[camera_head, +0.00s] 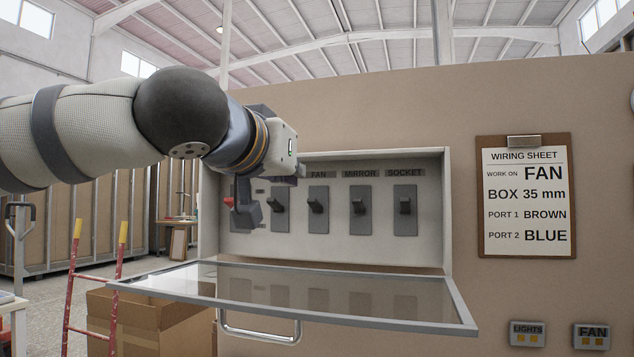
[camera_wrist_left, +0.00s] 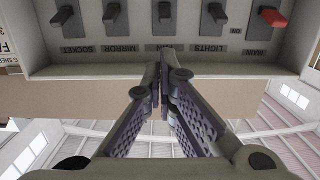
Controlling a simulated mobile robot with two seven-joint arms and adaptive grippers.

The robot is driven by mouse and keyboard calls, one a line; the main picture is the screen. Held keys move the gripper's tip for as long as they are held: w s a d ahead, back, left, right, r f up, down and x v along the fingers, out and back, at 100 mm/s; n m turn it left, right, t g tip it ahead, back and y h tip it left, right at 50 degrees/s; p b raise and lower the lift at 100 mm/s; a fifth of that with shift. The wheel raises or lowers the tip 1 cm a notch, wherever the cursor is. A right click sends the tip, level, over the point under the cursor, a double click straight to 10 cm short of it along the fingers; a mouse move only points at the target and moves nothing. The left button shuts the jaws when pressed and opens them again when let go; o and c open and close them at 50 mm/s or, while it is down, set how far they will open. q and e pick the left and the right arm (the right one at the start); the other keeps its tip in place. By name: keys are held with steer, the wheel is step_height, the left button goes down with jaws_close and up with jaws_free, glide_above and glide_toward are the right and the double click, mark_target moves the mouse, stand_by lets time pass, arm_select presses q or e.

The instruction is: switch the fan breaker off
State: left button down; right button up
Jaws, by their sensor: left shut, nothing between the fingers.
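The breaker box (camera_head: 225,253) is open on the wall, with a row of levers under labels. The fan breaker (camera_head: 317,205) is a dark lever on a grey plate below the FAN label; whether it is up or down is hard to tell. The wrist view is upside down, and there the fan breaker (camera_wrist_left: 164,12) is just beyond my left fingertips, whose fingers cover its label. My left gripper (camera_head: 301,170) is shut and empty, at the box opening near the FAN label, apart from the lever. It also shows in the wrist view (camera_wrist_left: 163,55). My right gripper is out of view.
The mirror breaker (camera_head: 359,206) and lights breaker (camera_head: 279,208) flank the fan breaker. The red main lever (camera_wrist_left: 272,17) is farther along. The glass door (camera_head: 300,288) is folded down below the box. A wiring sheet (camera_head: 527,200) hangs at right, reading "WORK ON FAN".

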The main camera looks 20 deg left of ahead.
mark_target(314, 204)
arm_select(q)
steer(key=w, duration=0.7)
steer(key=w+f, duration=0.1)
steer(key=w, duration=0.2)
steer(key=shift+w+d+f, duration=0.1)
steer(key=shift+w+d, duration=0.05)
steer(key=shift+d, duration=0.05)
